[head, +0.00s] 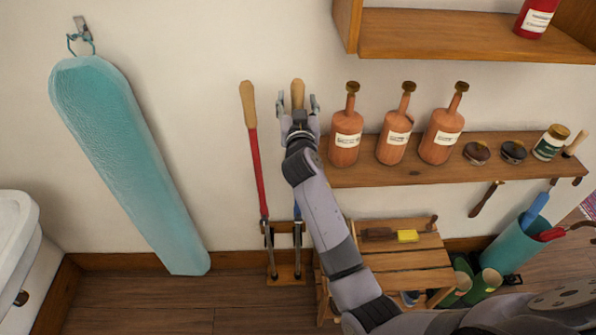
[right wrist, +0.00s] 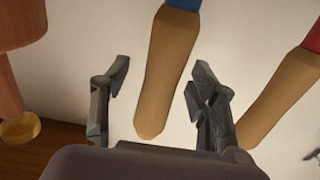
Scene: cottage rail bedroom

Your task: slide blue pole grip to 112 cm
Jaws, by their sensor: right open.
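The blue pole's wooden grip (head: 297,92) stands upright against the wall in the head view. A short piece of the blue pole (head: 297,210) shows lower down beside my arm; the rest is hidden behind my arm. My right gripper (head: 298,101) is open, with one finger on each side of the wooden grip. In the right wrist view the wooden grip (right wrist: 166,75) lies between the open fingers, with gaps on both sides, and the blue pole (right wrist: 184,4) shows at the top edge. My left gripper is out of view. No height marks are readable.
A red pole (head: 257,170) with a wooden grip stands close to the left. Both poles reach a small wooden stand (head: 287,279). A wall shelf (head: 370,174) with brown bottles is close on the right. A slatted stool (head: 405,263) stands below. A teal ironing board (head: 130,165) hangs left.

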